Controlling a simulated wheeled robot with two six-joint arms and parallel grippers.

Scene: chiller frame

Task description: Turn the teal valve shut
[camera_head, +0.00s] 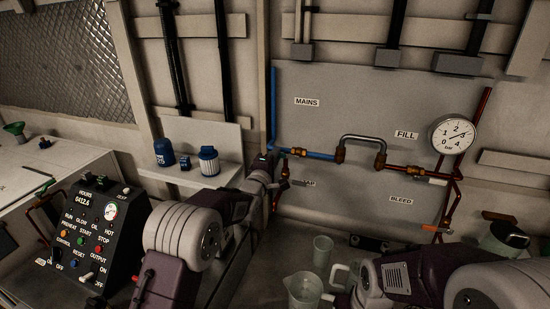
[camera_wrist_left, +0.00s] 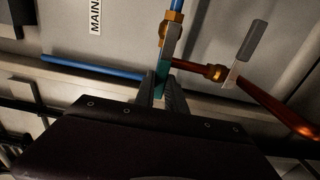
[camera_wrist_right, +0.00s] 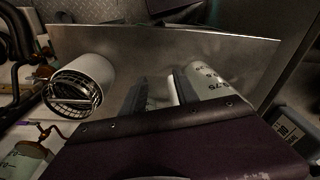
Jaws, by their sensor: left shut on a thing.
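The teal valve handle (camera_wrist_left: 162,75) shows between the fingers of my left gripper (camera_wrist_left: 160,88) in the left wrist view. The gripper is shut on it, and the fingers hide its lower part. In the head view my left gripper (camera_head: 268,162) is at the left end of the blue pipe, below the MAINS label (camera_head: 307,101), and hides the teal handle.
A grey lever (camera_wrist_left: 250,42) on a copper pipe is close to the right of my left gripper. A pressure gauge (camera_head: 453,134) is on the panel at right. Clear jugs (camera_head: 304,290) stand below the panel. A black control box (camera_head: 95,235) stands at left.

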